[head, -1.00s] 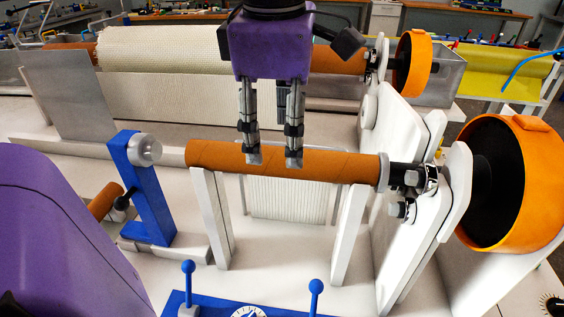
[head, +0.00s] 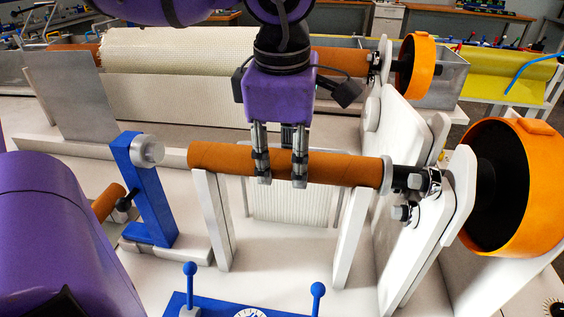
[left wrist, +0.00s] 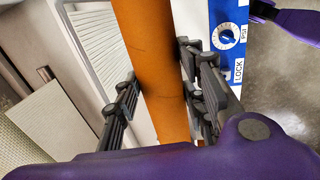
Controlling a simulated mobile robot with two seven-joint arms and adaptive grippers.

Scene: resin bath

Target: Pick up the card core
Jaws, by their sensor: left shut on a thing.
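The card core (head: 345,169) is a long orange-brown tube lying level across the white upright supports. Its right end meets a pale collar on the black spindle; its left end is free, apart from the blue post's silver disc. My left gripper (head: 282,182) comes down from above and is shut on the core near its middle. In the left wrist view the core (left wrist: 155,65) runs between the finger pads. The far side of the grip is partly hidden in the head view. My right gripper is not in view.
A blue post (head: 145,190) with a silver disc (head: 147,151) stands at the left. A large orange wheel (head: 515,185) is at the right. A blue panel (head: 230,306) with two levers lies in front. Behind is a roll of woven cloth (head: 180,52).

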